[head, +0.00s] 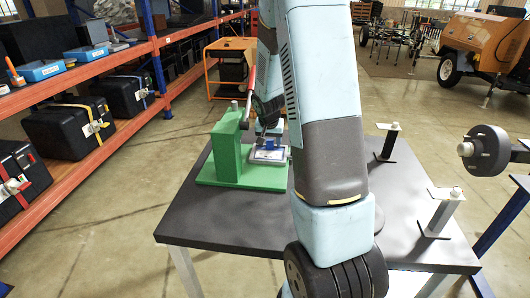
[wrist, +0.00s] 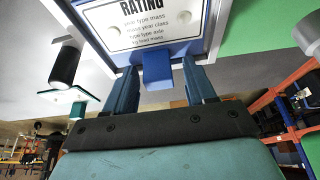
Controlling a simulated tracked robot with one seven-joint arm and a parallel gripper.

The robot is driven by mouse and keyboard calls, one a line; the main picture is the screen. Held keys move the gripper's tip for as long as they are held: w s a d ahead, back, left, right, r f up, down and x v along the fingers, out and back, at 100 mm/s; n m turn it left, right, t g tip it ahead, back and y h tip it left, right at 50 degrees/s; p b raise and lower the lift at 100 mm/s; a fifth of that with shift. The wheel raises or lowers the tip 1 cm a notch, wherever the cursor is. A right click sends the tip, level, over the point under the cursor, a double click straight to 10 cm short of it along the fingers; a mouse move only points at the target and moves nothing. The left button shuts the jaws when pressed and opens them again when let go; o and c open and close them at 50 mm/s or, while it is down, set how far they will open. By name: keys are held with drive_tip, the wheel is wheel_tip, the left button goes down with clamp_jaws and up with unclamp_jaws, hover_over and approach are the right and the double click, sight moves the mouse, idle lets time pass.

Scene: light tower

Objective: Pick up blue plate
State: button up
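The blue plate (head: 270,154) lies on the green base of a fixture on the dark table, left of my arm in the head view. In the wrist view the plate (wrist: 146,24) shows a blue rim, a white label reading "RATING" and a blue tab (wrist: 157,70) on its near edge. My gripper (wrist: 160,82) is open, with one finger on each side of the tab. Small gaps show between the fingers and the tab. In the head view my gripper is partly hidden behind my arm, just above the plate.
The green fixture (head: 228,146) has an upright block and a red lever (head: 250,92) close to my gripper's left. Dark posts with pale tops (head: 439,210) stand on the table's right side. Orange shelves (head: 110,60) line the left.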

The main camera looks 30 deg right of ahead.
clamp_jaws()
idle(0.4)
